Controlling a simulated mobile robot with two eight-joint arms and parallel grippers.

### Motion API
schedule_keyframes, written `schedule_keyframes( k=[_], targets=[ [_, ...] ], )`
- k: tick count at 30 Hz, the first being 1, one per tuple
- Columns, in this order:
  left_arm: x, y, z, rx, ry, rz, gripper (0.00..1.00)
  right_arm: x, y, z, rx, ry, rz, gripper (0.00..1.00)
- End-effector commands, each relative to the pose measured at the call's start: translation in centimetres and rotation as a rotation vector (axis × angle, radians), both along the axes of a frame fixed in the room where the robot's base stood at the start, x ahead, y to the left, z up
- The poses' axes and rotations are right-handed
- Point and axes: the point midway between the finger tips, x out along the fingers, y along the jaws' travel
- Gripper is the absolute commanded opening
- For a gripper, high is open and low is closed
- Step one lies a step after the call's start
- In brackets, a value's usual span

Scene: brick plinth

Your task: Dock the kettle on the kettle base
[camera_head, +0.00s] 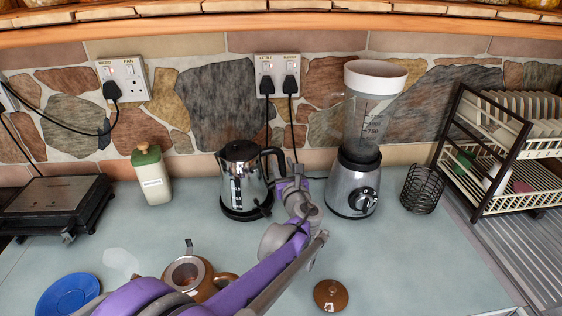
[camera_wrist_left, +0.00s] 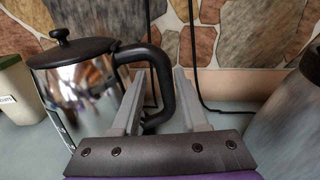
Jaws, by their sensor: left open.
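The shiny steel kettle (camera_head: 238,182) with a black lid and handle stands upright at the back of the counter. A black disc, apparently the kettle base (camera_head: 240,214), shows under it; I cannot tell whether the kettle is fully seated. My left gripper (camera_head: 283,184) is at the kettle's right side, by its handle. In the left wrist view the kettle body (camera_wrist_left: 85,90) is at left, and its black handle (camera_wrist_left: 158,65) passes between the two open fingers (camera_wrist_left: 159,80). The fingers do not look closed on it. My right gripper is out of view.
A blender (camera_head: 352,185) stands close right of the kettle, with a wire holder (camera_head: 421,190) and dish rack beyond. A green-lidded canister (camera_head: 152,178) is to the left. A brown teapot (camera_head: 190,277), its lid (camera_head: 331,295) and a blue plate (camera_head: 66,296) lie in front.

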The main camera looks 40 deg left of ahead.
Motion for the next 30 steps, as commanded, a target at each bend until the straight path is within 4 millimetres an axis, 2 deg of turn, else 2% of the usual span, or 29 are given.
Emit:
schedule_keyframes(
  k=[21, 30],
  targets=[
    [-3.9, -4.3, 0.2, -0.001, -0.001, -0.001, 0.43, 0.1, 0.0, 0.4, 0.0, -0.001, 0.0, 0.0],
    [-4.5, -5.0, 0.2, -0.001, 0.001, -0.001, 0.43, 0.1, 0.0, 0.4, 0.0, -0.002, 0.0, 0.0]
  ],
)
